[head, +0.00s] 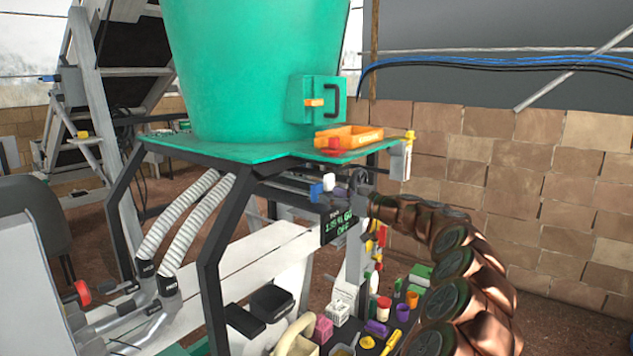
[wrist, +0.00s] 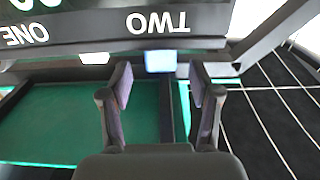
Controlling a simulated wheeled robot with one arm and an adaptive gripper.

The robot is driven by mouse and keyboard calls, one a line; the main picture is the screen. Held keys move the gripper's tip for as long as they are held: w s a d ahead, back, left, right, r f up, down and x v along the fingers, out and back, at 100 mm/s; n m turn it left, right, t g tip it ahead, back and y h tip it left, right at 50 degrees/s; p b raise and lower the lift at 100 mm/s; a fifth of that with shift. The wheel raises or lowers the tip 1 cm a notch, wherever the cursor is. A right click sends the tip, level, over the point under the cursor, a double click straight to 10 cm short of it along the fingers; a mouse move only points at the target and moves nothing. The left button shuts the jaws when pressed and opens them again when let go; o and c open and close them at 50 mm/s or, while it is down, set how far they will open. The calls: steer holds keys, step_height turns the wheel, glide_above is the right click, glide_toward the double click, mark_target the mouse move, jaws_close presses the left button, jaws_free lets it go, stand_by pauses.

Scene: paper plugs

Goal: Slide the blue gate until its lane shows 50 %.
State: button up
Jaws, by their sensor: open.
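In the wrist view the blue gate's handle (wrist: 160,61), a pale, brightly lit bluish block, sits under the upside-down label TWO. My gripper (wrist: 161,76) is open, with one finger on each side of this block and a visible gap on both sides. How far the tips reach along it I cannot tell. In the head view a small blue block (head: 316,190) shows beside a white one at the frame's edge, near my gripper (head: 357,181). A dark display (head: 336,224) with green digits hangs below; its lane figures are too small to read surely.
A white block (wrist: 94,58) sits left of the gripper under ONE. A dark label bar (wrist: 150,25) crosses above the fingers. A large green hopper (head: 250,65) stands above the frame. Colourful small items crowd the bench below. An orange tray (head: 350,137) lies on the green top.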

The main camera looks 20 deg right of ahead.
mark_target(317, 193)
stand_by(0.3)
steer(key=shift+b+x, duration=1.25)
steer(key=shift+x, duration=0.75)
steer(key=c, duration=1)
